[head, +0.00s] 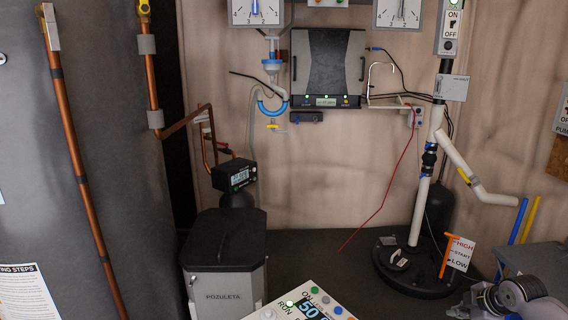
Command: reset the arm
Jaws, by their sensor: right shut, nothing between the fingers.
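My right arm comes in at the bottom right corner. My right gripper (461,311) shows only in part as a dark shape at the bottom edge, left of the arm's grey joints. It is shut and holds nothing. It is in front of the round black base of the white pipe stand, low in the picture. My left gripper and left arm are not in view.
An orange lever (446,262) stands by a HIGH/START/LOW sign (460,253), close above my right gripper. A grey POZULETA box (224,283) and a control panel (301,304) stand at the bottom. Copper pipes (73,160) run at left. Floor between box and stand looks clear.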

